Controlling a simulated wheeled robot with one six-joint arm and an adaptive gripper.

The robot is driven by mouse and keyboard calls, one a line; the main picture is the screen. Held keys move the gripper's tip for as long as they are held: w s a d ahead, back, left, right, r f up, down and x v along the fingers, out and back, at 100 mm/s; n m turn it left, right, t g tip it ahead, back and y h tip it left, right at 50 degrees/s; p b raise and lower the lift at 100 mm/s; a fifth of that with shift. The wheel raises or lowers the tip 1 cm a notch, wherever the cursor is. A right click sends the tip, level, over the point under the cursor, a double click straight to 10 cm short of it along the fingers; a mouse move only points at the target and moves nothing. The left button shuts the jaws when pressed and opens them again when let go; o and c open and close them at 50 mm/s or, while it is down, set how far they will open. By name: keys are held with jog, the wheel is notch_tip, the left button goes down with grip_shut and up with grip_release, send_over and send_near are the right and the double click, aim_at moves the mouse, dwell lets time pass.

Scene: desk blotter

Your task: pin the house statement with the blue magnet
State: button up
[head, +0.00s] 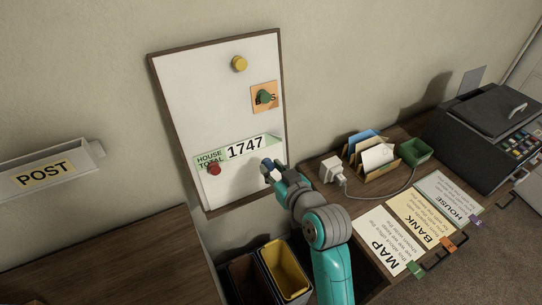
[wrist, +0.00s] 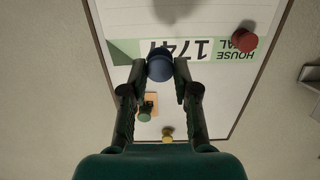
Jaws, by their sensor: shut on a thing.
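The house statement (head: 240,163) hangs on the whiteboard, with a green header reading HOUSE TOTAL and the number 1747; its header also shows upside down in the wrist view (wrist: 125,48). A red magnet (head: 214,168) sits on its left part; it also shows in the wrist view (wrist: 244,40). My gripper (head: 271,170) is shut on the blue magnet (wrist: 160,66), in front of the statement's right part. In the wrist view the magnet overlaps the header beside the number. I cannot tell whether it touches the paper.
The whiteboard (head: 190,100) also carries a yellow magnet (head: 239,64) and a green magnet (head: 264,97) on an orange picture. A POST tray (head: 85,157) hangs at left.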

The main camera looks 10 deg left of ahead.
aim_at(266, 161)
dwell(0.3)
jog(key=shift+x, duration=2.75)
jog(key=shift+w+a, duration=0.4)
jog(key=shift+w, duration=0.2)
jog(key=o, duration=1.1)
jog(key=v, duration=1.2)
